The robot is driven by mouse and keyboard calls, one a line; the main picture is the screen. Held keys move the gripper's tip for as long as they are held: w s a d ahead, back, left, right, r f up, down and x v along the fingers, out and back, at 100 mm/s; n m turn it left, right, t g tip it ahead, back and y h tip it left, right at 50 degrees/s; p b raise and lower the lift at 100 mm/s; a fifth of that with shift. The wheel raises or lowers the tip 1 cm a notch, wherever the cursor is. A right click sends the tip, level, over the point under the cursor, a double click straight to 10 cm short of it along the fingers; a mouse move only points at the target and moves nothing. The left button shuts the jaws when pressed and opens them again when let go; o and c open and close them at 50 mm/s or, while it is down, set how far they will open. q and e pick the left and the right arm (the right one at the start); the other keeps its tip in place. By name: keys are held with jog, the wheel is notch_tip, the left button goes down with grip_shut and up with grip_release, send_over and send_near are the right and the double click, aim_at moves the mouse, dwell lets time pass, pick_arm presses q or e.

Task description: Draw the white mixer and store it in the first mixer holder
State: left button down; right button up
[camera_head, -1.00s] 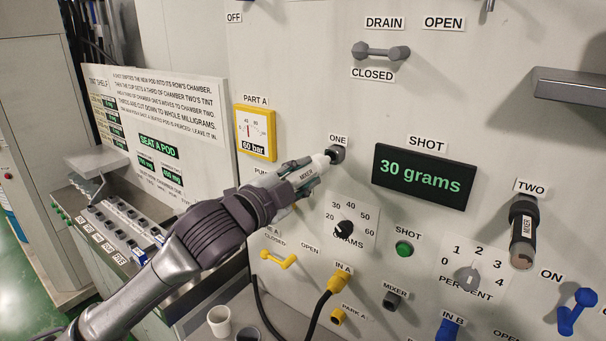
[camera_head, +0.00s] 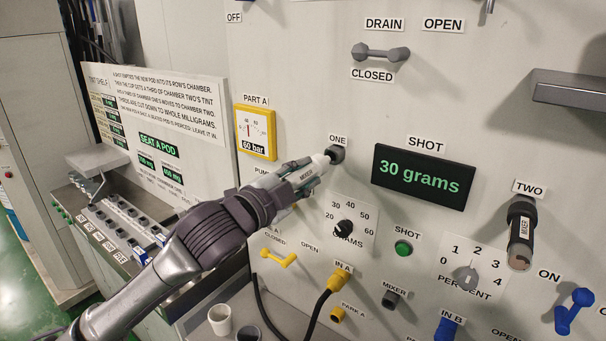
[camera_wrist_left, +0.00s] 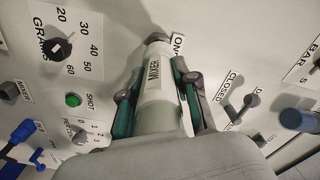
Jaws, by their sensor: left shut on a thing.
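The white mixer (camera_wrist_left: 155,85), labelled MIXER, is a white tube between the fingers of my left gripper (camera_head: 307,175). In the head view its narrow white tip (camera_head: 321,161) reaches to the dark holder labelled ONE (camera_head: 336,154); whether it is seated inside or only touching I cannot tell. The left wrist view also shows the left gripper (camera_wrist_left: 158,108), with green-padded fingers on both sides of the tube. A black mixer (camera_head: 521,233) hangs in the holder labelled TWO (camera_head: 523,208). My right gripper is not in view.
The panel carries a SHOT display (camera_head: 424,178) reading 30 grams, a grams knob (camera_head: 344,228), a green button (camera_head: 403,248), a yellow lever (camera_head: 279,258) and a blue lever (camera_head: 573,311). A grey shelf (camera_head: 570,88) juts out at upper right. A white cup (camera_head: 220,320) stands below.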

aim_at(315, 167)
pick_arm(q)
jog(key=shift+p+x, duration=0.5)
jog(key=shift+x, duration=1.45)
jog(key=shift+r, duration=0.1)
jog(key=c, duration=0.8)
grip_release()
jog(key=v, duration=1.2)
jog(key=shift+w, duration=0.1)
